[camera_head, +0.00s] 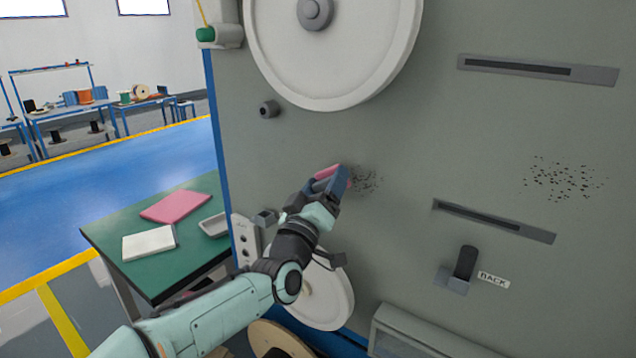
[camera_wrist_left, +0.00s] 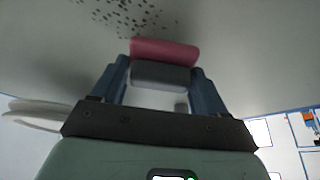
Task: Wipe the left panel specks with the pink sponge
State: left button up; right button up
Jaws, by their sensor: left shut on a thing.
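My left gripper (camera_head: 327,184) is shut on the pink sponge (camera_head: 327,172) in front of the grey panel. In the left wrist view the sponge (camera_wrist_left: 165,52) has a pink face and a grey body, and it sits between the two blue fingers of the left gripper (camera_wrist_left: 160,80). The left panel specks (camera_head: 366,180) are a patch of small dark dots just right of the sponge, partly hidden by the gripper. They also show in the left wrist view (camera_wrist_left: 122,15) beyond the sponge. I cannot tell whether the sponge touches the panel. My right gripper is out of view.
A second speck patch (camera_head: 563,180) lies further right on the panel. A large white wheel (camera_head: 340,60) and a dark knob (camera_head: 269,109) are above the gripper. A green table (camera_head: 110,235) holds a pink cloth (camera_head: 176,206).

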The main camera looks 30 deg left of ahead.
pick_arm(q)
jog(key=shift+w+d+p, duration=0.1)
jog(key=shift+w+p, duration=0.25)
jog(key=shift+w, duration=0.7)
dwell(0.5)
